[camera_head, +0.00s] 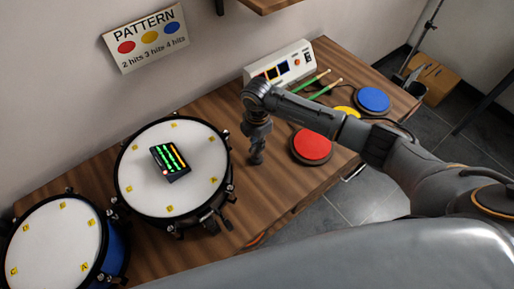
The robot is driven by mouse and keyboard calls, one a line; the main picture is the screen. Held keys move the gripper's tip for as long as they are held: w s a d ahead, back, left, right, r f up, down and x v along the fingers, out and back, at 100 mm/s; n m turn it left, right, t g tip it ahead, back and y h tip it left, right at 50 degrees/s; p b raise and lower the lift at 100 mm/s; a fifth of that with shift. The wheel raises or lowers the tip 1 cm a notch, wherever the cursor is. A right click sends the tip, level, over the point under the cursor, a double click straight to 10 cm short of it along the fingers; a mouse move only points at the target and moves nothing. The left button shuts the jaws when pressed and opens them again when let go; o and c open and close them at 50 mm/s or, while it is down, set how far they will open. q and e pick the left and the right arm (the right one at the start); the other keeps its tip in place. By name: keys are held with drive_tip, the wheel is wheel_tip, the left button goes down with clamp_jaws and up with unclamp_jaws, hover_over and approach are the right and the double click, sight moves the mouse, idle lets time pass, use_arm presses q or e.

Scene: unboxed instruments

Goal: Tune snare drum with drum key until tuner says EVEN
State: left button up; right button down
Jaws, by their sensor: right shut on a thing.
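The snare drum (140,190) stands on the table, its white head ringed by several small yellow labels and rim lugs. The tuner (178,174), a small dark device, lies on the head. Its screen shows green and orange bars and a red spot; I cannot read any word EVEN. My right gripper (256,160) points down just right of the drum, apart from the rim. It is shut on a small dark thing, likely the drum key, mostly hidden by the fingers. My left gripper is not in view.
A blue drum (52,240) with lettered labels stands at lower left. Right of my gripper are red (312,145) and blue (373,99) pads, a half-hidden yellow pad, green sticks (310,82) and a white box (280,62). A pattern sign (146,38) hangs on the wall.

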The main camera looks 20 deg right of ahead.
drive_tip(key=shift+r, duration=0.15)
drive_tip(key=shift+r+p, duration=2.15)
drive_tip(key=shift+r, duration=0.25)
idle(4.6)
